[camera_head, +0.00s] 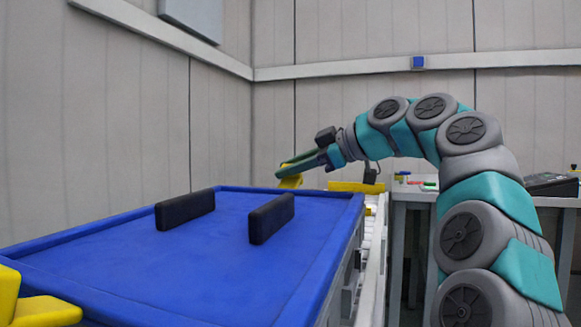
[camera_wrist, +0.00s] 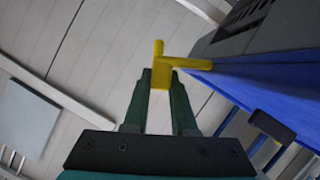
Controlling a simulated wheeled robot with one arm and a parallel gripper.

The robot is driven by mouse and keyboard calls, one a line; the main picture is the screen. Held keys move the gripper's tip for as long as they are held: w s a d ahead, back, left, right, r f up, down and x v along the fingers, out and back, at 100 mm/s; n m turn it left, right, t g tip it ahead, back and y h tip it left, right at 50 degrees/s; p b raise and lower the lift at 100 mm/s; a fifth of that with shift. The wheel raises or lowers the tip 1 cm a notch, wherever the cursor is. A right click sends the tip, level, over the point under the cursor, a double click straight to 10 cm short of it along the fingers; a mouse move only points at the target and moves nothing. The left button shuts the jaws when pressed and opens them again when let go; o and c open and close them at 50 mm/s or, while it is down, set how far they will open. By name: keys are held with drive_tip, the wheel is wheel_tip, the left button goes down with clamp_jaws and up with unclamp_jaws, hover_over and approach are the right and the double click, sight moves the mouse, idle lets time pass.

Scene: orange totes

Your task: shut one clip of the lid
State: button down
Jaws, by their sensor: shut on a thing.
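The blue lid (camera_head: 190,255) fills the lower left of the head view and carries two black handles, the left one (camera_head: 185,210) and the right one (camera_head: 271,218). A yellow clip (camera_head: 290,182) is at the lid's far edge, and it also shows in the wrist view (camera_wrist: 161,74). My gripper (camera_head: 297,168) reaches in from the right, its green fingers shut on this clip; it also shows in the wrist view (camera_wrist: 162,82). The clip sticks up from the blue edge (camera_wrist: 240,84). Another yellow clip (camera_head: 40,311) is at the near left corner, partly cut off.
A yellow piece (camera_head: 355,187) lies just beyond the lid's far right corner. A grey bench (camera_head: 415,193) with small coloured items and a dark device (camera_head: 550,184) stands at the right. A panelled wall with a white rail (camera_head: 340,68) is behind.

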sight(295, 182)
drive_tip(key=m+p, duration=0.1)
drive_tip(key=p, duration=0.1)
drive_tip(key=w+g+p, duration=0.1)
drive_tip(key=p, duration=0.1)
drive_tip(key=shift+d+m, duration=0.2)
drive_tip(key=shift+m, duration=0.2)
drive_tip(key=shift+w+d+f+m+g+y+p, duration=0.1)
drive_tip(key=shift+w+f+m+g+y+p, duration=0.15)
drive_tip(key=shift+m+g+p, duration=0.65)
drive_tip(key=m+p, duration=0.1)
drive_tip(key=p, duration=0.1)
drive_tip(key=f+p, duration=0.1)
drive_tip(key=p, duration=0.1)
drive_tip(key=shift+w+d+f+m+g+y+p, duration=0.15)
drive_tip(key=shift+w+f+m+g+y+p, duration=0.15)
drive_tip(key=shift+w+m+g+y+p, duration=0.1)
drive_tip(key=shift+f+m+g+y+p, duration=0.25)
drive_tip(key=shift+f+m+g+p, duration=0.35)
drive_tip(key=shift+m+p, duration=0.55)
drive_tip(key=f+m+g+y, duration=0.1)
drive_tip(key=m, duration=0.1)
drive_tip(key=s+f+m+g+y+p, duration=0.1)
drive_tip(key=f+m, duration=0.1)
drive_tip(key=m, duration=0.1)
drive_tip(key=f+m+y+p, duration=0.1)
drive_tip(key=f+m, duration=0.1)
drive_tip(key=shift+s+a+m+g+y, duration=0.2)
drive_tip(key=shift+a+m+g+y, duration=0.1)
drive_tip(key=shift+m+g, duration=0.1)
